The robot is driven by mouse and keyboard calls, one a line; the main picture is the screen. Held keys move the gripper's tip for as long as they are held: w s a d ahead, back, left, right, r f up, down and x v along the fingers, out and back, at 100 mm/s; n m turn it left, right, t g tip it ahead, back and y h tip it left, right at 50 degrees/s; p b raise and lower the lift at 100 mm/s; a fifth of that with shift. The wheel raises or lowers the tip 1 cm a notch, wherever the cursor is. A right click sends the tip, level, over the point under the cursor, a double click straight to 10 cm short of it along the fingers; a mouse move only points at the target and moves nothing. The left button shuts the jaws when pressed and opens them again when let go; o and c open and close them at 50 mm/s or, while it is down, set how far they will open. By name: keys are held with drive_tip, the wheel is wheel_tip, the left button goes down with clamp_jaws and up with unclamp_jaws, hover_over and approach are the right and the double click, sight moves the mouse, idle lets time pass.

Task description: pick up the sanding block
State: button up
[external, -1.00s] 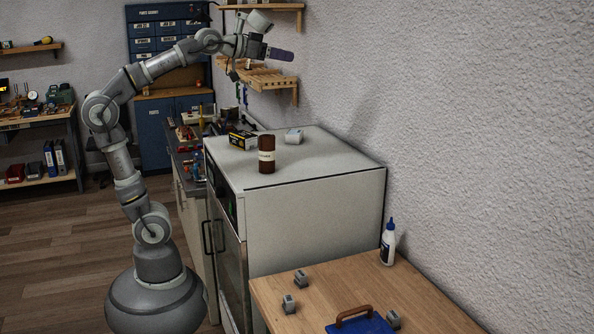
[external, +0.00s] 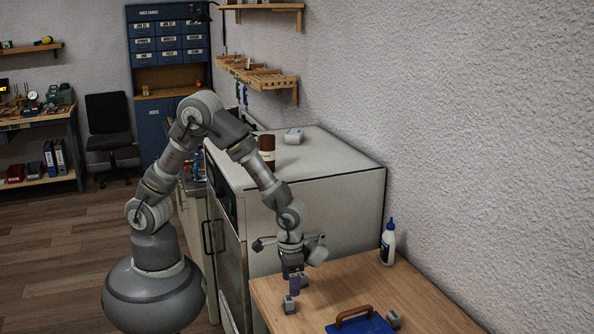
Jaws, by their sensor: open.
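My gripper (external: 295,287) is open and points down over the front left part of the wooden table, low above its top. A small grey block (external: 289,304) sits just in front of and below the fingers. Another small grey block (external: 304,281) is mostly hidden behind the fingers; I cannot tell if they touch it. A third grey block (external: 393,319) sits to the right, beside a blue object with a brown handle (external: 360,325), cut off by the bottom edge. I cannot tell for sure which of these is the sanding block.
The wooden table (external: 345,283) has free room in its middle. A white glue bottle with a blue cap (external: 388,243) stands near the wall. Behind the table is a tall light cabinet (external: 335,205) with a brown bottle (external: 267,148) and a pale box (external: 293,136) on top.

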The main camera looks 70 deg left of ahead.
sight(289, 298)
drive_tip(key=f+b, duration=0.1)
drive_tip(key=f, duration=0.1)
drive_tip(key=f+b, duration=0.1)
drive_tip(key=f, duration=0.2)
drive_tip(key=f+b, duration=0.1)
drive_tip(key=f, duration=0.2)
drive_tip(key=shift+s+a, duration=0.2)
drive_tip(key=shift+a, duration=0.2)
drive_tip(key=shift+r, duration=0.15)
drive_tip(key=c, duration=1.1)
drive_tip(key=shift+o, duration=0.2)
drive_tip(key=shift+r, duration=0.15)
wheel_tip(289, 298, up, 4)
drive_tip(key=shift+f+p, duration=0.2)
drive_tip(key=shift+p, duration=0.75)
drive_tip(key=s+a+b, duration=0.4)
drive_tip(key=s+a, duration=0.3)
drive_tip(key=s, duration=0.4)
drive_tip(key=shift+s+a, duration=0.2)
drive_tip(key=shift+s, duration=0.05)
drive_tip(key=shift+s+a+r+b, duration=0.3)
drive_tip(key=shift+s+b, duration=0.2)
drive_tip(key=shift+b, duration=0.95)
drive_tip(key=shift+s+a+r+b, duration=0.2)
drive_tip(key=shift+s+a+b, duration=0.25)
drive_tip(key=shift+b, duration=0.95)
